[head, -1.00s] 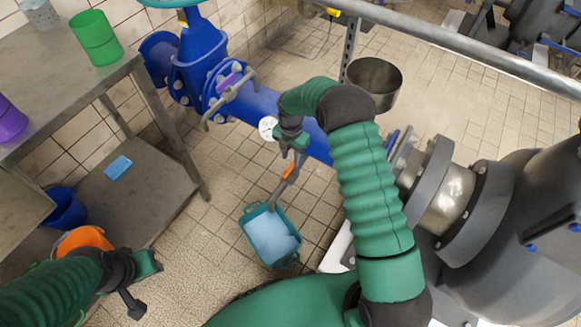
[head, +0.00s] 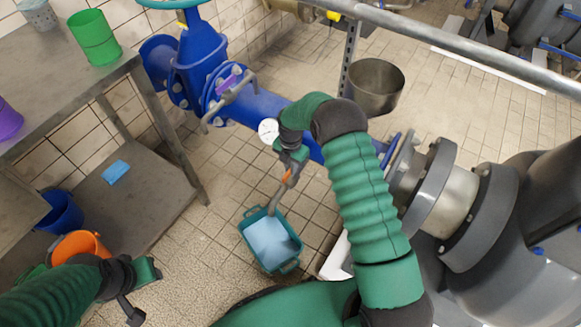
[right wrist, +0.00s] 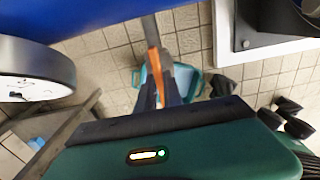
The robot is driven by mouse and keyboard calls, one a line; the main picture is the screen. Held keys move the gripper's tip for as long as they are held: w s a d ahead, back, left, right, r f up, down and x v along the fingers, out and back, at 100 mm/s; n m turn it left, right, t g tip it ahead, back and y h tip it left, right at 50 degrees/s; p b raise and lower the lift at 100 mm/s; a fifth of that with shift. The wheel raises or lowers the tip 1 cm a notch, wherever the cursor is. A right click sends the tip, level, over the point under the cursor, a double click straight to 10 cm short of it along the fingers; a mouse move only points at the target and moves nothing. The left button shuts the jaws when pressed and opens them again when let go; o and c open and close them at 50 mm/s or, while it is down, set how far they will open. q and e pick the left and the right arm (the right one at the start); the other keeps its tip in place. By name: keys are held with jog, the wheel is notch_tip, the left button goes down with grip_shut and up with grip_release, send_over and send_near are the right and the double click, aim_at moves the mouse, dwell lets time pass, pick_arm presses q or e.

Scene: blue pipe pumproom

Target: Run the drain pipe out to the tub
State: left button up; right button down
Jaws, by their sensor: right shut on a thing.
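The drain pipe is a grey pipe (head: 275,200) with an orange band (head: 287,177). My right gripper (head: 289,170) is shut on it near the band, below the blue main pipe. In the head view its lower end shows over the near side of the teal tub's far rim; I cannot tell its height above the tub. The tub (head: 247,238) stands on the tiled floor with pale blue contents. In the right wrist view the orange part (right wrist: 153,60) lies between the dark fingers, with the tub (right wrist: 191,82) behind. My left gripper (head: 145,290) is at lower left, away from the pipe; its jaw state is unclear.
The blue pipe with a valve (head: 203,60) runs behind my right arm, with a round gauge (head: 268,131) near the gripper. A steel pot (head: 376,87) is at the right. A metal table (head: 75,75) and orange bucket (head: 80,246) are at left. Floor left of the tub is clear.

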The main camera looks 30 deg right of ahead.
jog(key=shift+a+r, duration=0.1)
jog(key=shift+m+p, duration=0.5)
jog(key=shift+p, duration=0.1)
jog(key=shift+r+m+p, duration=0.1)
jog(key=shift+m+p, duration=0.75)
jog(key=shift+m, duration=0.25)
jog(key=m+p, duration=0.1)
jog(key=m, duration=0.1)
jog(key=shift+m, duration=0.4)
jog(key=m+p, duration=0.1)
jog(key=m, duration=0.1)
jog(key=shift+m, duration=0.4)
jog(key=m+p, duration=0.1)
jog(key=m, duration=0.3)
jog(key=m+p, duration=0.1)
jog(key=m, duration=0.4)
jog(key=shift+w, duration=0.15)
